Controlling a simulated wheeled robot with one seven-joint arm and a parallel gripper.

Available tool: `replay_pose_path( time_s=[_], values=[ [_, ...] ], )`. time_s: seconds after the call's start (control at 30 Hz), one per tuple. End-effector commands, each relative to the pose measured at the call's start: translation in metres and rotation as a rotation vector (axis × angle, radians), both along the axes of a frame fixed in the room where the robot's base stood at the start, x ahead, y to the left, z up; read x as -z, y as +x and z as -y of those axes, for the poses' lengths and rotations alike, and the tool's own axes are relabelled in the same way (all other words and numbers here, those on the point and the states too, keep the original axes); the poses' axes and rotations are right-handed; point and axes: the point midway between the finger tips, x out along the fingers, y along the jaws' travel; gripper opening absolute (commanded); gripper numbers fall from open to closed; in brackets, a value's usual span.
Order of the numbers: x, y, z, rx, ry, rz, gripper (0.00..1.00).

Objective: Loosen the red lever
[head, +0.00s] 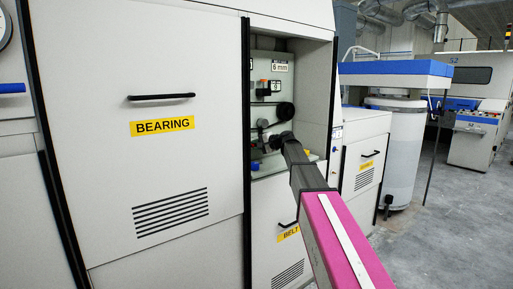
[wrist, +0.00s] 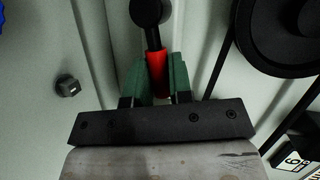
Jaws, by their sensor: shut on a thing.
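The red lever (wrist: 156,62) shows in the wrist view as a short red handle on a round black pivot (wrist: 145,12). My gripper (wrist: 158,82) has its two green fingers on either side of the red handle and is shut on it. In the head view, my gripper (head: 273,142) is inside the open machine recess, at the end of my arm. The red lever cannot be made out clearly there, as my gripper and arm cover that area.
A large black pulley with a belt (wrist: 285,30) is close on the right in the wrist view. A small dark bolt (wrist: 68,86) is at left. In the head view, a closed BEARING panel (head: 165,75) borders the recess on the left.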

Motion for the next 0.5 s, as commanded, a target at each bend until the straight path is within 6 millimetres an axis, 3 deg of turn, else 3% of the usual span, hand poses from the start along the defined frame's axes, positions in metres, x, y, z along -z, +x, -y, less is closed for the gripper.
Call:
replay_pose_path(
  time_s=[0.5],
  values=[
    [-0.025,-0.009,-0.01,-0.001,-0.393,0.285,0.0]
  ],
)
